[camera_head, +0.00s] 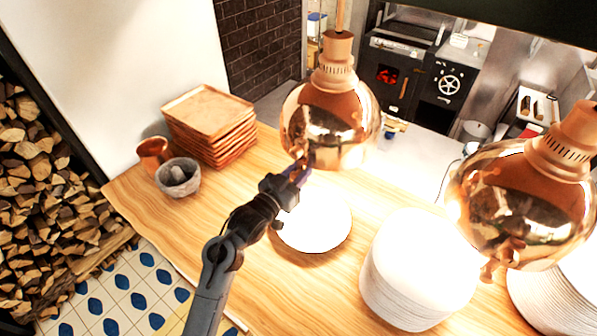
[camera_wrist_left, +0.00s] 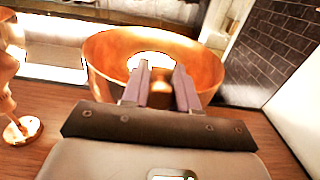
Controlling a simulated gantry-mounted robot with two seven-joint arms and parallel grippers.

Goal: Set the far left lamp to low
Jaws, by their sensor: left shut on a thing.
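The far left lamp (camera_head: 335,120) is a shiny copper dome hanging over the wooden counter. It also fills the upper middle of the left wrist view (camera_wrist_left: 110,50), with a bright opening. My left gripper (camera_head: 300,172) is at the lamp's lower front edge. In the left wrist view its two fingers (camera_wrist_left: 160,88) are shut on a small copper knob (camera_wrist_left: 160,97) at the lamp's rim. The fingers hide the knob's sides, and I cannot read its setting. My right gripper does not show.
Under the lamps are a white plate (camera_head: 315,220) and a tall plate stack (camera_head: 415,265). Copper trays (camera_head: 208,115) and a stone mortar (camera_head: 178,180) stand at the left.

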